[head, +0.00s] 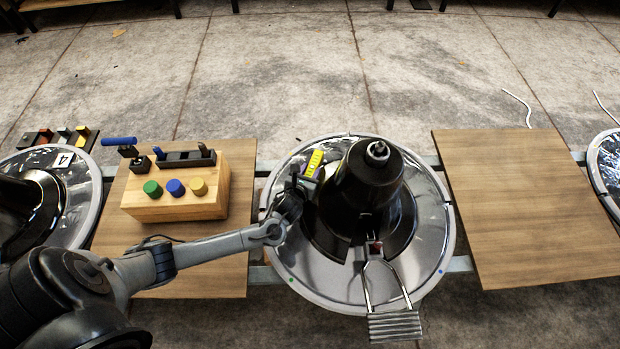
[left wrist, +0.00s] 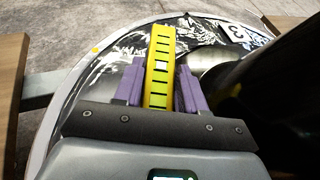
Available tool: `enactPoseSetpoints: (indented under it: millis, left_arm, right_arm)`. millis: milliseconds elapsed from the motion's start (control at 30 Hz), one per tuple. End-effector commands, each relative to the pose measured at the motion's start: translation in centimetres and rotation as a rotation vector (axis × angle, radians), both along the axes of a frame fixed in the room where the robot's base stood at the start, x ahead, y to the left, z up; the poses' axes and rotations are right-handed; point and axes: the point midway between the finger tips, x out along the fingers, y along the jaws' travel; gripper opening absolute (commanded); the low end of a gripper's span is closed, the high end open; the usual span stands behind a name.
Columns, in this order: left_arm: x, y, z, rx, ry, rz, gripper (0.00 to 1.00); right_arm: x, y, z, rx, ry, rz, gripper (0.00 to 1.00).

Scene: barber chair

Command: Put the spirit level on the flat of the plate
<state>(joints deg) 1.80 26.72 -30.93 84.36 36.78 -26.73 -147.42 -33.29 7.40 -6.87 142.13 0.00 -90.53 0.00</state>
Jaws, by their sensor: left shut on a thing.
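The yellow spirit level (head: 314,163) is at the back left of the black cone on the round shiny plate (head: 325,280). My left gripper (head: 306,178) is shut on it. In the left wrist view the level (left wrist: 160,60) runs lengthwise between the purple fingers of the gripper (left wrist: 160,90), and its far end points to the plate's back rim. Its slots and a pale vial window face the camera. The plate (left wrist: 118,48) shows beneath and around it. Whether the level touches the plate I cannot tell. My right gripper is not in view.
The black cone (head: 365,185) rises close to the right of my left gripper. A footrest (head: 394,325) sticks out in front. A wooden block with coloured knobs (head: 178,205) stands on the left board. The right board (head: 525,205) is bare.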

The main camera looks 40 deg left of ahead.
Motion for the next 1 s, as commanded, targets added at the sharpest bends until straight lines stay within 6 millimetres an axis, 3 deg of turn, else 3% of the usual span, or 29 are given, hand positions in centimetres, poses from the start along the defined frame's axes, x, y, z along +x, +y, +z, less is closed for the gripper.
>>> enactPoseSetpoints:
  millis: [33,167,633,667,700,800,1000]
  left_arm:
    - [0.0,0.0,-1.2,-0.001,0.0,0.0,0.02]
    - [0.0,0.0,-2.6,0.0,0.001,0.0,0.02]
    - [0.0,0.0,-2.9,0.0,-0.001,0.0,0.02]
    - [0.0,0.0,-2.9,0.0,0.0,0.0,0.45]
    - [0.0,0.0,-2.9,0.0,0.0,0.0,0.51]
    - [0.0,0.0,-2.9,0.0,0.001,0.0,0.66]
    - [0.0,0.0,-3.0,0.0,0.001,0.0,0.66]
  right_arm:
    - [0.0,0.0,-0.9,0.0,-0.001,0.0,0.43]
    - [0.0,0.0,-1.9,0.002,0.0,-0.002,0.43]
    - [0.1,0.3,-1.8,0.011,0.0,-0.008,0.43]
    - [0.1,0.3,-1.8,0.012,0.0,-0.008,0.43]
    - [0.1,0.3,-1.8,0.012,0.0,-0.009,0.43]
    - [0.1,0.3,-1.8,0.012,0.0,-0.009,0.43]
    - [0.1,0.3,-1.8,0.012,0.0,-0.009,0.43]
